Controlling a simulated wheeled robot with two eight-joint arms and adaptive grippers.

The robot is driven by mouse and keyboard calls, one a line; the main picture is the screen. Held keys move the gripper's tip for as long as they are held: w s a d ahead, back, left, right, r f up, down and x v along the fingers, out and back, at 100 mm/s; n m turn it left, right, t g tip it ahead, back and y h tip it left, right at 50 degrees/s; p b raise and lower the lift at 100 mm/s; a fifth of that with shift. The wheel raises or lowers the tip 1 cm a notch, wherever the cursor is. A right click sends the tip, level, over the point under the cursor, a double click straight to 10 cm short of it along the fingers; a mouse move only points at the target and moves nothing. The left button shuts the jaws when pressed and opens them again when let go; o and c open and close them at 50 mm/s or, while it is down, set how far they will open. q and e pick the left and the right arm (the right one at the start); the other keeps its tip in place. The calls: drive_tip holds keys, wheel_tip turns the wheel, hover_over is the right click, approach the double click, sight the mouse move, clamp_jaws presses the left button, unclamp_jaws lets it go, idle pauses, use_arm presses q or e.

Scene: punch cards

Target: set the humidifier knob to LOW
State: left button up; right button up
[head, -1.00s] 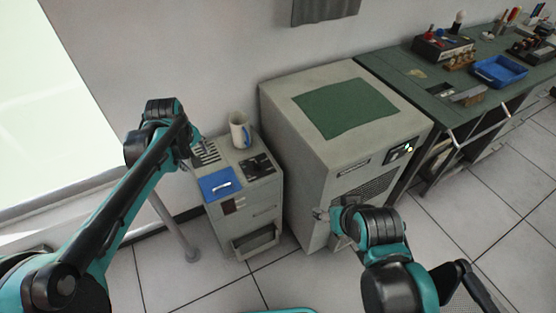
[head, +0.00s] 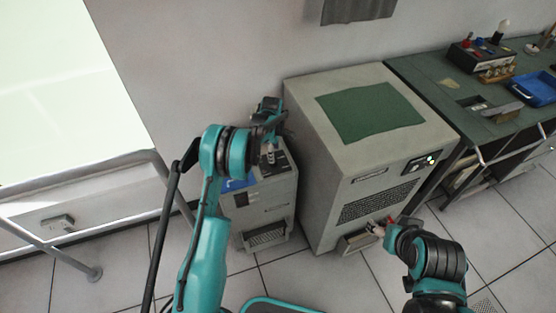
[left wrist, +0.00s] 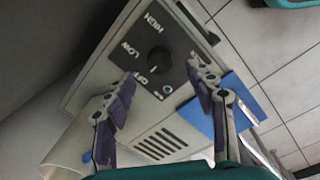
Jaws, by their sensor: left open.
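The humidifier is the small grey cabinet (head: 268,205) at the middle left of the head view. In the left wrist view, its dark control panel (left wrist: 178,38) carries HIGH, LOW and OFF labels around a black round knob (left wrist: 158,58). A pale mark on the knob seems to face the OFF side. My left gripper (left wrist: 160,97) is open, its fingers apart on either side below the knob and not closed on it. In the head view my left gripper (head: 268,148) is over the cabinet top and hides much of it. My right gripper (head: 380,228) is by the larger cabinet's front; its jaws are unclear.
A larger grey cabinet (head: 335,170) with a green cloth (head: 370,112) stands close to the right. A blue item (left wrist: 240,108) lies beside the vent slots, and a whitish mug (left wrist: 68,148) is at lower left. A green workbench (head: 440,85) is farther right.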

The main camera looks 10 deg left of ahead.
use_arm(q)
drive_tip(key=f, duration=0.3)
drive_tip(key=f+b, duration=0.1)
drive_tip(key=f, duration=0.1)
drive_tip(key=shift+w+f+b, duration=0.2)
drive_tip(key=shift+f+b, duration=0.1)
drive_tip(key=shift+f, duration=0.1)
drive_tip(key=c, duration=1.2)
